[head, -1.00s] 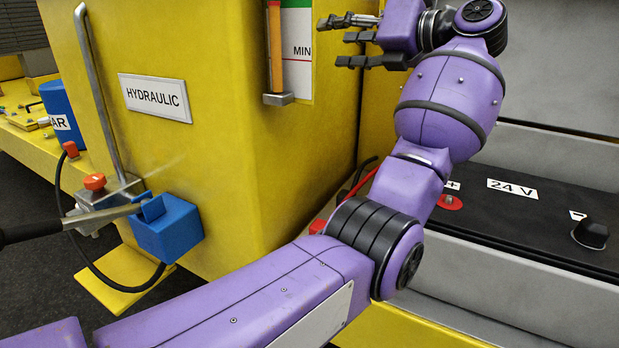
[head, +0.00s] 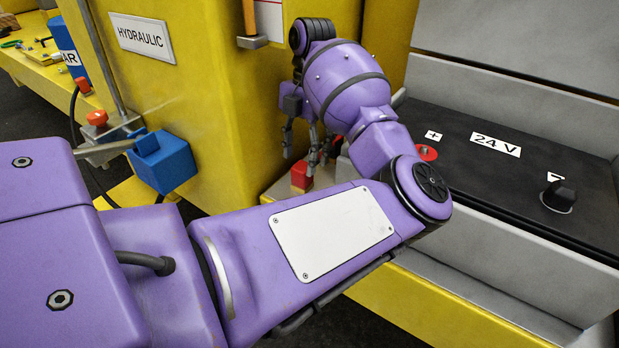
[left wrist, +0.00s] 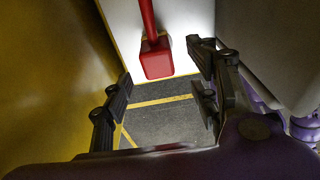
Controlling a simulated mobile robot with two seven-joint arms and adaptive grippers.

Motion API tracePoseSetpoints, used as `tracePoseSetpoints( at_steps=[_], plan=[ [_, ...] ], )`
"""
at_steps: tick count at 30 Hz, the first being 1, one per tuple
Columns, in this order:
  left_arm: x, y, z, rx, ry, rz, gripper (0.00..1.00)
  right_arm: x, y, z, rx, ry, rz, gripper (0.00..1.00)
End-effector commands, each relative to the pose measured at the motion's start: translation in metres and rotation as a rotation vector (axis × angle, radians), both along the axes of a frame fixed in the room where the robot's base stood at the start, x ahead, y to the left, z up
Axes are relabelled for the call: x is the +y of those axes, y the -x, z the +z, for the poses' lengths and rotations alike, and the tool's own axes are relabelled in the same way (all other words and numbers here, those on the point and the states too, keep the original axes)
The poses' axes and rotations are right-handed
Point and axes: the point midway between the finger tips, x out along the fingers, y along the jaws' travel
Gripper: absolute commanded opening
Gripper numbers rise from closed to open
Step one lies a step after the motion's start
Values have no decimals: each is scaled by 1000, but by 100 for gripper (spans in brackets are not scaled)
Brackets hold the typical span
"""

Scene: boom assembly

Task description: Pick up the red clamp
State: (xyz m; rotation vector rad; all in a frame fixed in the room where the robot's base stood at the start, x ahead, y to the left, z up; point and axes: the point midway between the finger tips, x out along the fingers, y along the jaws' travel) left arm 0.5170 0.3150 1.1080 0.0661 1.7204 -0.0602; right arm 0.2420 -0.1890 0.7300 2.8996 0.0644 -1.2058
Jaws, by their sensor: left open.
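The red clamp (head: 301,176) sits on the grey ledge between the yellow hydraulic housing and the black battery, partly hidden by my arm and fingers. My left gripper (head: 300,150) is open and just above it, fingers pointing down. In the left wrist view the red clamp (left wrist: 157,59) has a blocky end and a narrower red part reaching up out of the picture. It lies between the directions of the two open fingers of my left gripper (left wrist: 158,80), toward their far side. I cannot tell whether any finger touches it. My right gripper is not in view.
The yellow housing (head: 225,110) stands close to the left of my gripper. The battery (head: 500,165), marked 24 V, with a red plus terminal (head: 427,152) and a black minus terminal (head: 559,196), is to the right. A blue block (head: 163,163) hangs at the left.

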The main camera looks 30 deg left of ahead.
Motion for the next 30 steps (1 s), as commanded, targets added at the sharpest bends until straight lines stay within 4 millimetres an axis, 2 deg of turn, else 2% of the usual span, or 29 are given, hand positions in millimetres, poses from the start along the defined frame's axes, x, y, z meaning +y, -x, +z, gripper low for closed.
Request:
tracePoseSetpoints(
  at_steps=[10, 20, 30],
  plan=[
    [0, 1, -47, -1, -1, 0, 55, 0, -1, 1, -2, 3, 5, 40],
    [1, 2, -56, -3, -1, 1, 55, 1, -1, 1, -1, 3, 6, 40],
    [1, 2, -55, -3, -2, 1, 11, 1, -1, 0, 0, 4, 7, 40]
  ],
)
